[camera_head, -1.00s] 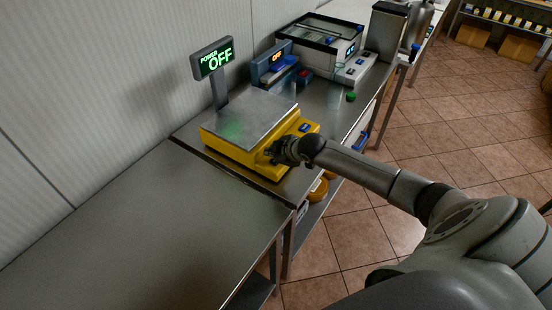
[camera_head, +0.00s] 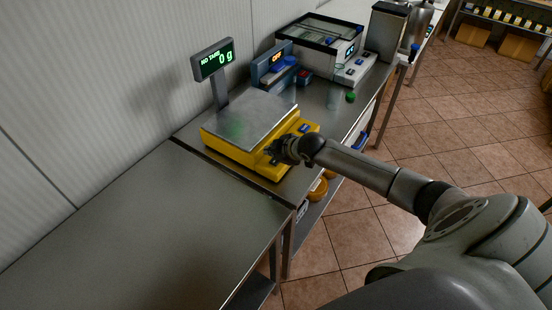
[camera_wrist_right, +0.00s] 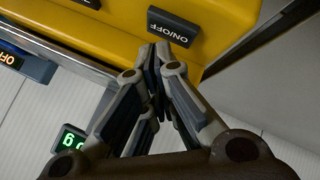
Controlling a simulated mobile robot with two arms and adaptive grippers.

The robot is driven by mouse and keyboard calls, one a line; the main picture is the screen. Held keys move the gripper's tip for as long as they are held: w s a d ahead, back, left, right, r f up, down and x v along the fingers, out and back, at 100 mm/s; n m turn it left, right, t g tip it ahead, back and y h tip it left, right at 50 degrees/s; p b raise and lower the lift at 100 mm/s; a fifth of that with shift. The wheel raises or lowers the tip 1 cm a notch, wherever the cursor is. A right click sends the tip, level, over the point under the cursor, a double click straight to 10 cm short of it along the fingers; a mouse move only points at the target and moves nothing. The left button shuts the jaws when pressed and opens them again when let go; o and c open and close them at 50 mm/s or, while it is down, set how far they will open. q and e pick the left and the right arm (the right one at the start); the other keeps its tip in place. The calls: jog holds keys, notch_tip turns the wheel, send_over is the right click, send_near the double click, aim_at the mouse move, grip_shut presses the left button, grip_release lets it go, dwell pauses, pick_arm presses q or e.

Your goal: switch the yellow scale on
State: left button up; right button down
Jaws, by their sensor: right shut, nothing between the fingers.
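The yellow scale (camera_head: 247,155) stands on the steel table with a bare metal plate (camera_head: 250,119) on top. Its raised display (camera_head: 213,60) is lit green and reads "NO TARE" and "0 g". In the right wrist view, a dark button marked ON/OFF (camera_wrist_right: 173,27) sits on the scale's yellow front face (camera_wrist_right: 110,35). My right gripper (camera_head: 274,149) is at the front of the scale. In the right wrist view its closed fingertips (camera_wrist_right: 158,50) are empty, at the lower edge of the button; I cannot tell whether they touch it. My left gripper is not in view.
Behind the scale stand a small blue device (camera_head: 272,63) reading OFF, a white machine (camera_head: 322,45) and a clear cup (camera_head: 335,95). A small green object (camera_head: 350,96) lies nearby. The steel table (camera_head: 130,225) at front left is bare.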

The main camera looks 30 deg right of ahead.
notch_tip(320, 180, up, 6)
jog(key=p, duration=0.5)
jog(key=shift+p, duration=0.4)
